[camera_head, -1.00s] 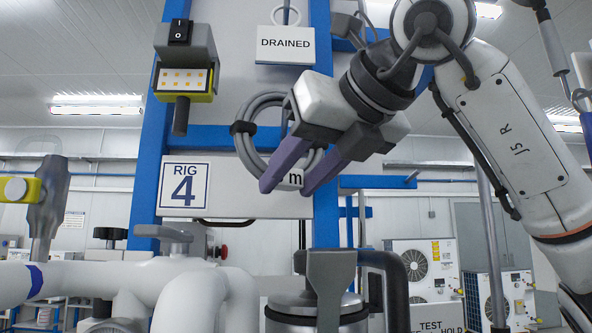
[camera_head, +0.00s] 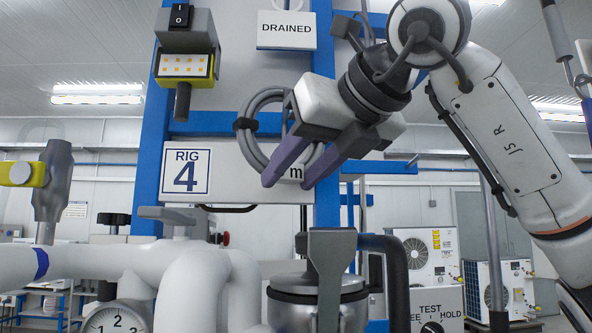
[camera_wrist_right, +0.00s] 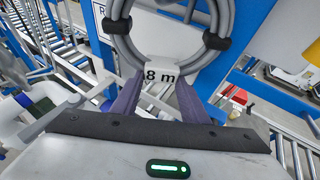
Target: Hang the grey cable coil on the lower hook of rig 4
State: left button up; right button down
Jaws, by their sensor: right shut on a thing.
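My right gripper (camera_head: 290,180) is shut on the grey cable coil (camera_head: 250,148), near its white tag, at the front of rig 4 (camera_head: 186,172). The coil is a ring of several grey turns with black bands, held upright before the rig's white panel. In the right wrist view, the coil (camera_wrist_right: 126,52) stands past the fingertips, and the white tag reading "8 m" (camera_wrist_right: 160,76) shows between the purple fingers (camera_wrist_right: 158,100). A thin grey upright piece shows inside the ring in the head view; I cannot tell whether it is the lower hook. My left gripper is out of view.
A "DRAINED" sign (camera_head: 287,31) hangs above the coil. A switch box with a yellow lamp (camera_head: 185,65) is on the left blue post. White pipes (camera_head: 170,270) and a metal vessel (camera_head: 290,300) stand below. A blue bar (camera_head: 385,167) sticks out right of the rig.

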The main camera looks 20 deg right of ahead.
jog(key=shift+w+f, duration=0.1)
jog(key=c, duration=1.3)
grip_release()
jog(key=o, duration=0.3)
jog(key=shift+w, duration=0.15)
jog(key=shift+s, duration=0.2)
jog(key=b+v, duration=0.1)
jog(key=v, duration=0.9)
jog(key=shift+b, duration=0.3)
